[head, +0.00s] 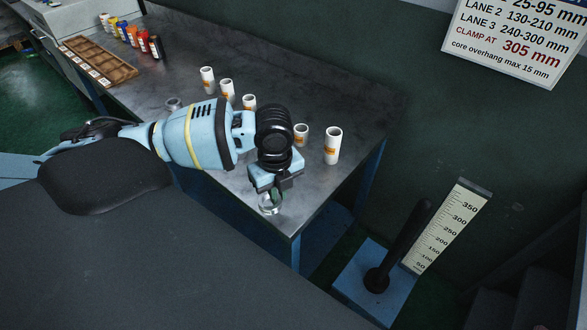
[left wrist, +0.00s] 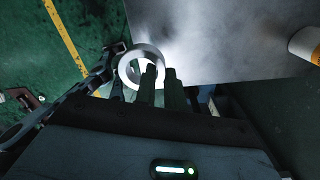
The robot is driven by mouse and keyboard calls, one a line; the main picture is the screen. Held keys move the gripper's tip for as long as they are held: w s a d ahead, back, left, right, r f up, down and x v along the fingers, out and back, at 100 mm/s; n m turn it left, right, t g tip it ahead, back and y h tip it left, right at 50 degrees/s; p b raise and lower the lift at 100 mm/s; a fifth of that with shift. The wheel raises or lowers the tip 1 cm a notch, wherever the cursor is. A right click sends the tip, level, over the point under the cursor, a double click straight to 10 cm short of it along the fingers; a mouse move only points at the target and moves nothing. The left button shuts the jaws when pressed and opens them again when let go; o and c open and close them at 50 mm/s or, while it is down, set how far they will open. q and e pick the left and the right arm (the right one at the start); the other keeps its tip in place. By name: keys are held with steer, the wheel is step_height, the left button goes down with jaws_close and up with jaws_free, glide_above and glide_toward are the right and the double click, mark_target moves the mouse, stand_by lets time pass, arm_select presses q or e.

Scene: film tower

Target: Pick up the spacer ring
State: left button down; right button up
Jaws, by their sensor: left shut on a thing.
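A spacer ring (head: 264,209), pale and shiny with an open middle, is at the fingertips of my left gripper (head: 273,188), near the table's front corner. The gripper is shut on it. In the left wrist view the ring (left wrist: 127,70) stands out at the tips of the two dark fingers (left wrist: 160,78), with its hole showing. I cannot tell whether the ring touches the table top. A second pale ring-like thing (head: 173,103) lies on the table behind my left arm, partly hidden. My right gripper is not in view.
Several white cores with orange labels (head: 333,146) stand on the dark metal table (head: 330,100). A brown tray (head: 98,64) and coloured bottles are at the far left. A blue base with a black post (head: 402,245) and a measuring scale (head: 447,227) stand right of the table.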

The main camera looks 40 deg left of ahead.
arm_select(q)
steer(key=s, duration=0.7)
steer(key=shift+a+r, duration=0.25)
steer(key=shift+r, duration=0.05)
steer(key=shift+w, duration=0.1)
stand_by(0.4)
steer(key=w+d+r+n, duration=0.1)
steer(key=d+r+n, duration=0.3)
steer(key=n, duration=0.7)
steer(key=w+d+r+n, duration=0.2)
steer(key=d+r+n, duration=0.3)
steer(key=n, duration=0.6)
steer(key=shift+n, duration=0.4)
steer(key=shift+d+f, duration=0.1)
